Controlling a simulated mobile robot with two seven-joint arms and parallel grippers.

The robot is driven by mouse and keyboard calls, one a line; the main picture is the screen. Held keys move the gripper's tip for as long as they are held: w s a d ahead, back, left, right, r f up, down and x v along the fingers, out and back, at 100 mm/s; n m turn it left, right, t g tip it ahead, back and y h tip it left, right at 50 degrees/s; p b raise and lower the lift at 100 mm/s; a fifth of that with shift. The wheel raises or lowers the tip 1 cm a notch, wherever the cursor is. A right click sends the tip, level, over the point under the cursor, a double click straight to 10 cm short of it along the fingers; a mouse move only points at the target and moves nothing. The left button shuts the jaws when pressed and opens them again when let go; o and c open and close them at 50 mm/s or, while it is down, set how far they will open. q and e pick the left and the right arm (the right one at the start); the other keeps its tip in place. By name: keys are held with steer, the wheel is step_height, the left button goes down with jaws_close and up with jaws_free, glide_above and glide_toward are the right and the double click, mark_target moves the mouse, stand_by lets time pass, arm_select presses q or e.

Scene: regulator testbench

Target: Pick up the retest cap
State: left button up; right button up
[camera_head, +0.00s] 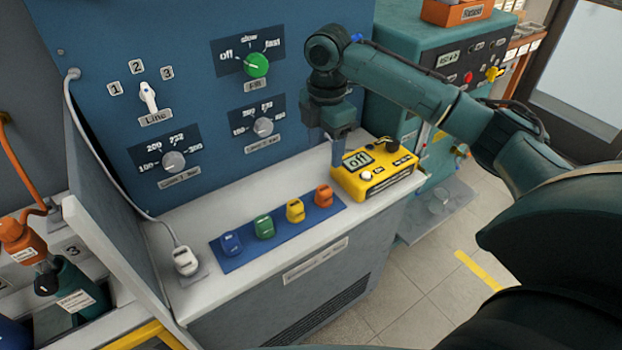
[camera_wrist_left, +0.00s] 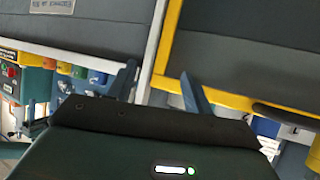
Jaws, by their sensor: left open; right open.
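Several small caps sit in a row on a blue mat (camera_head: 230,262) on the bench ledge: a blue cap (camera_head: 231,243), a green cap (camera_head: 264,226), a yellow cap (camera_head: 295,210) and an orange cap (camera_head: 323,195). Their markings are too small to read, so I cannot tell which is the retest cap. My right gripper (camera_head: 338,158) is open, pointing down beside the yellow box's left end, behind the orange cap and apart from it. My left gripper (camera_wrist_left: 158,90) is open and empty in the left wrist view, its two fingers spread; it is outside the head view.
A yellow box (camera_head: 376,182) with an "off" display stands right of the mat. A white plug (camera_head: 185,260) on a cable sits at the ledge's left. The blue panel (camera_head: 200,110) with knobs rises behind. An orange-handled tool (camera_head: 22,240) is at far left.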

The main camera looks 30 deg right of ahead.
glide_above(324, 189)
step_height(324, 189, down, 8)
steer(key=shift+a+r, duration=0.15)
steer(key=shift+d+f, duration=0.2)
steer(key=shift+f, duration=2.45)
steer(key=shift+c, duration=0.4)
steer(key=c, duration=1)
step_height(324, 189, up, 10)
steer(key=shift+r, duration=0.1)
steer(key=shift+a, duration=0.1)
